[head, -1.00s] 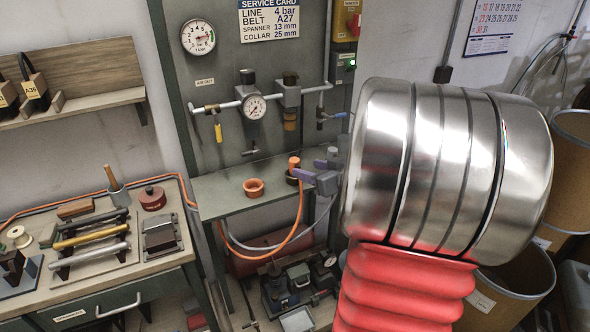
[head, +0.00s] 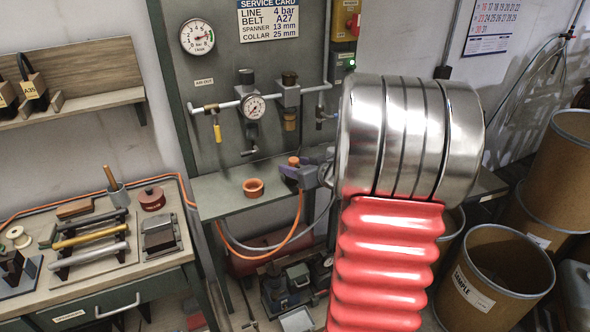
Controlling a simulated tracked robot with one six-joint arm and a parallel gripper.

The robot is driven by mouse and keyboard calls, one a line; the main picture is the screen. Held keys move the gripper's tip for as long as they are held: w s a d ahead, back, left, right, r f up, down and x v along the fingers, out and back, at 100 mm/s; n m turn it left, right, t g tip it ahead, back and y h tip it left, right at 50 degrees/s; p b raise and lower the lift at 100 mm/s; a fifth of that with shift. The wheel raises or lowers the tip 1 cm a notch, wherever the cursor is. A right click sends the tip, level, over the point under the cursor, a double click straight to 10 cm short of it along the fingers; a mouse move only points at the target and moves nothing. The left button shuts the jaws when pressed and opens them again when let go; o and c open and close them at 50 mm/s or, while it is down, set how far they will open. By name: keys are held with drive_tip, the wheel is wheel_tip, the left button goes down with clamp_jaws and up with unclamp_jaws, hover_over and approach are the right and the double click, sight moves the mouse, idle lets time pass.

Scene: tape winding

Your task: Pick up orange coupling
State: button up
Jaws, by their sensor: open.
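The orange coupling (head: 293,161) is at the upper end of an orange hose, upright on the green shelf (head: 222,193). Only its top shows clearly above my gripper (head: 291,172). My gripper has purple-grey fingers and is open, reaching in from the right at the coupling. The fingers overlap the coupling in the picture and hide its lower part. I cannot tell whether they touch it.
Pipes with a pressure gauge (head: 253,107) and a yellow-handled valve (head: 217,131) are on the panel behind. The orange hose (head: 285,240) hangs below the shelf.

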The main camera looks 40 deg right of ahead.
drive_tip(key=shift+x, duration=2.5)
drive_tip(key=shift+r, duration=0.15)
drive_tip(key=shift+c, duration=0.5)
clamp_jaws()
